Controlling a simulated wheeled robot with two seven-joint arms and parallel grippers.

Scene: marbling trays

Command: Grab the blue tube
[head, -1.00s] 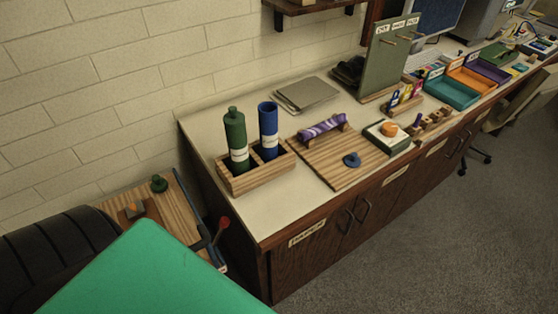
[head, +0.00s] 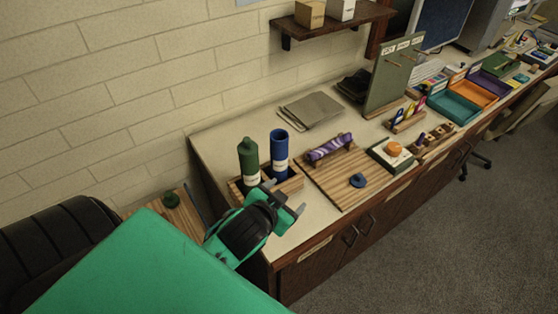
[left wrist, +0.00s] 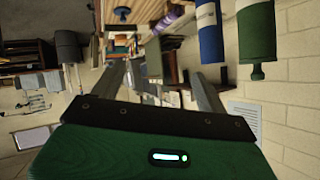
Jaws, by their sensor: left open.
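The blue tube (head: 279,153) has a white label and stands upright in a wooden rack (head: 296,182), right of the green tube (head: 249,163). My left gripper (head: 285,197) is open and in front of the rack, hiding part of it. In the left wrist view the scene looks upside down. There the blue tube (left wrist: 210,40) and green tube (left wrist: 257,38) hang at the upper right, outside the open fingers (left wrist: 155,72). Nothing is held between the fingers. My right gripper is not in view.
A wooden board (head: 329,188) with a purple rolled piece (head: 329,148) and a blue disc (head: 358,180) lies right of the rack. Grey sheets (head: 311,110) lie behind. A brick wall (head: 130,80) runs behind the counter, with a shelf (head: 330,22) above.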

